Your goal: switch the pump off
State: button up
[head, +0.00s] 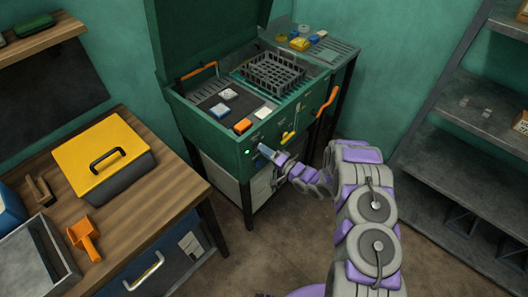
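A green parts washer (222,141) with its lid raised stands at the centre. A small green light (247,152) glows on its front panel. My gripper (264,152) is at this panel, just right of the light. A small bluish piece shows at the gripper's tip; I cannot tell whether it is part of the gripper or of the panel. The pump switch cannot be made out, and the gripper may hide it. Whether the fingers are open or touching the panel is too small to tell.
A black basket (272,73) sits in the washer. A wooden bench (172,187) stands at left, grey shelves (465,165) at right. Floor shows between them.

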jog(key=shift+w+a, duration=0.3)
jog(key=shift+a, duration=0.1)
grip_shut()
